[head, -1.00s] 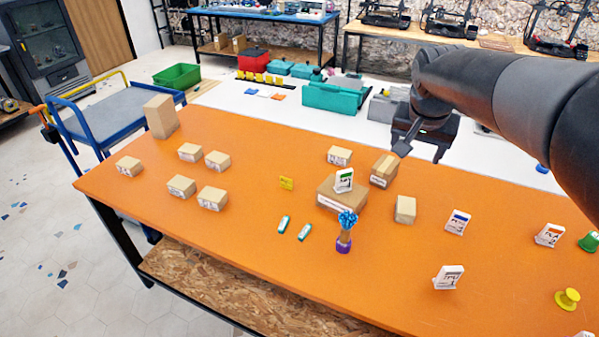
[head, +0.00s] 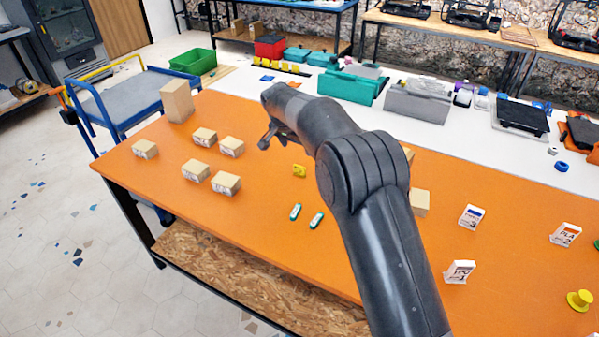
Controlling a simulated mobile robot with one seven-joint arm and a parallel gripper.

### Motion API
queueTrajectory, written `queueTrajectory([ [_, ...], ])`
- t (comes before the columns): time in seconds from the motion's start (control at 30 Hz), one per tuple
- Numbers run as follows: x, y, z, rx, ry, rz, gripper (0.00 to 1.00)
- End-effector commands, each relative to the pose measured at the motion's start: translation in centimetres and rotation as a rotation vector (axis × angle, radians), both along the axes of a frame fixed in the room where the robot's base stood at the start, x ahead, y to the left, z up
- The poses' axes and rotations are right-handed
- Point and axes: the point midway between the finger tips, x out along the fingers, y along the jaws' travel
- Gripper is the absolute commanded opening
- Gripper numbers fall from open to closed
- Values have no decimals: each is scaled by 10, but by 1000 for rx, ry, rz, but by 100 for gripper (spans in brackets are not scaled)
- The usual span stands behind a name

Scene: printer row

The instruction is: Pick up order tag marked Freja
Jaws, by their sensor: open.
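No tag with a readable "Freja" shows; any lettering that small is unreadable. A small yellow tag-like piece (head: 299,170) lies on the orange table right of several small cardboard boxes. White cards stand on the right half: one with a blue mark (head: 471,216), one reading PLA (head: 565,234), and one near the front edge (head: 459,271). My gripper (head: 266,142) is open and empty above the table, up and left of the yellow piece in the picture. My arm hides the middle of the table.
Small boxes (head: 195,170) and a taller box (head: 177,101) stand on the left of the orange table (head: 260,215). Two green-and-white sticks (head: 316,220) lie near the middle. A yellow spool-like piece (head: 580,299) is at the right. Teal cases (head: 352,84) stand on the white table behind.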

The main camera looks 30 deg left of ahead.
Motion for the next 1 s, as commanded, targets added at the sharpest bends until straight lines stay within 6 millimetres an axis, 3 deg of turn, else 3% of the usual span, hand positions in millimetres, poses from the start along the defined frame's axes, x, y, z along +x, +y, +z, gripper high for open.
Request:
queueTrajectory([
  [0.2,-2,16,-20,-1,-3,-3,69],
  [1.0,37,9,-110,-1,-2,-4,69],
])
